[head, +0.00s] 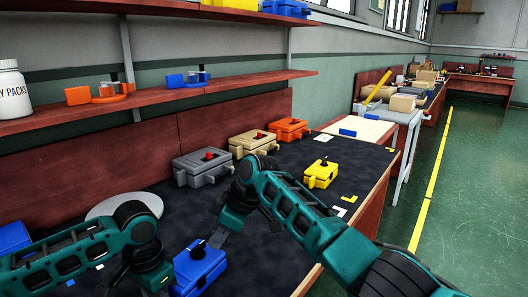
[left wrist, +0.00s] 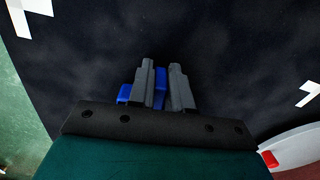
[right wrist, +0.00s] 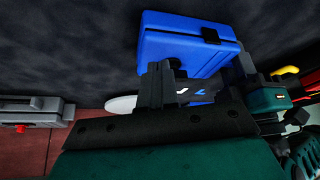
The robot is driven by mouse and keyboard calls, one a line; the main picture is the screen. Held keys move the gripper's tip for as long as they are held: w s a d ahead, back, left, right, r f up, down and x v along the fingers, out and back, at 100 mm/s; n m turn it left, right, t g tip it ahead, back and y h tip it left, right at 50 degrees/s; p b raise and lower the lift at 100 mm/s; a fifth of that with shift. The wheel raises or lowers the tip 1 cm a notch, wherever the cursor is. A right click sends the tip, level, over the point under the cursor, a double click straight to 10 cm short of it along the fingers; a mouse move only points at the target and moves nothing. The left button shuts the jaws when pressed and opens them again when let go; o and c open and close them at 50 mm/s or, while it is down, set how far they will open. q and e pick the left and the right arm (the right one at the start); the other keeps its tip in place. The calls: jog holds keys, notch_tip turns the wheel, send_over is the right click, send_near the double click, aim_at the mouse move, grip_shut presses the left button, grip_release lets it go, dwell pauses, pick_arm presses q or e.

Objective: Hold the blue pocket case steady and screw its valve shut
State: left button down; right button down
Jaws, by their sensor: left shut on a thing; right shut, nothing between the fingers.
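The blue pocket case (head: 208,270) sits on the dark mat at the bottom of the head view, with a black valve knob (head: 198,252) on top. My left gripper (head: 170,284) is at its left side; in the left wrist view its fingers (left wrist: 162,85) are shut on a narrow blue part of the case (left wrist: 160,88). My right gripper (head: 217,240) is shut and empty just beyond the case. The right wrist view shows the case (right wrist: 180,45) close behind the shut fingers (right wrist: 160,82), with a black part on it. Contact there cannot be told.
Grey (head: 200,170), tan (head: 253,145) and orange (head: 288,130) cases line the back of the table. A yellow case (head: 321,174) stands at the right. A white disc (head: 125,206) lies at left. Another blue object (head: 14,238) is at the left edge. A shelf (head: 200,92) overhangs the back.

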notch_tip(320, 180, up, 5)
jog(key=shift+r, duration=0.2)
dwell(0.4)
jog(key=shift+s+a+f, duration=0.1)
jog(key=shift+s+f, duration=0.35)
jog(key=shift+f, duration=0.55)
jog(key=shift+s+f, duration=0.5)
jog(key=shift+f, duration=0.5)
jog(key=shift+s+a+f, duration=0.1)
jog(key=shift+s+f, duration=0.35)
jog(key=shift+f, duration=0.55)
jog(key=shift+w+a, duration=0.3)
jog(key=shift+a, duration=0.15)
jog(key=shift+w+d, duration=0.15)
jog(key=shift+w, duration=0.2)
